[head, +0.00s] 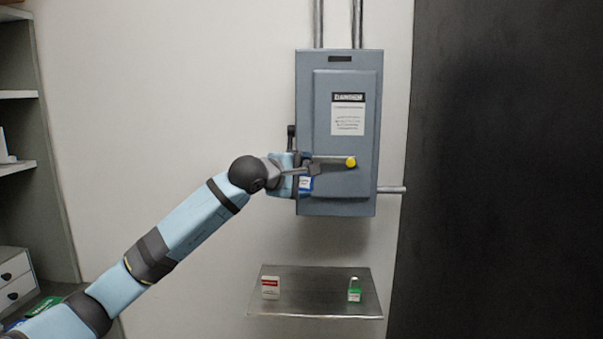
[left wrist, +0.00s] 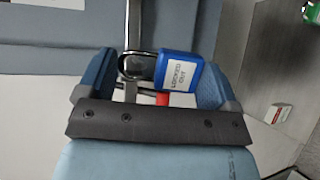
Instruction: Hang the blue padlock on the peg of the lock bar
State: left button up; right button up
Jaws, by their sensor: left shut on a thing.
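The blue padlock (left wrist: 178,72) with a white "locked out" label is between the fingers of my left gripper (left wrist: 150,85) in the left wrist view. Its metal shackle points left there. In the head view the blue padlock (head: 306,183) shows at the left edge of the grey electrical box, below the gripper (head: 308,170). The lock bar (head: 330,160) runs across the box front and ends in a yellow knob (head: 351,162). The shackle appears close to the bar; whether it is around a peg I cannot tell. My right gripper is not in view.
The grey box (head: 350,190) is on the wall, with a dark lever (head: 291,138) at its left. Below, a shelf (head: 315,308) holds a red-and-white tag box (head: 270,288) and a green padlock (head: 354,293). A dark panel (head: 500,170) stands at right.

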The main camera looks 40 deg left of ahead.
pick_arm(q)
jog(key=shift+w+a, duration=0.15)
jog(key=shift+w, duration=0.1)
jog(key=shift+w+a+f+b, duration=0.25)
jog(key=shift+w+f+b, duration=0.15)
jog(key=shift+f+b, duration=0.15)
jog(key=shift+w, duration=0.1)
jog(key=shift+a, duration=0.1)
jog(key=o, duration=0.7)
jog(key=shift+o, duration=0.2)
jog(key=shift+b, duration=0.3)
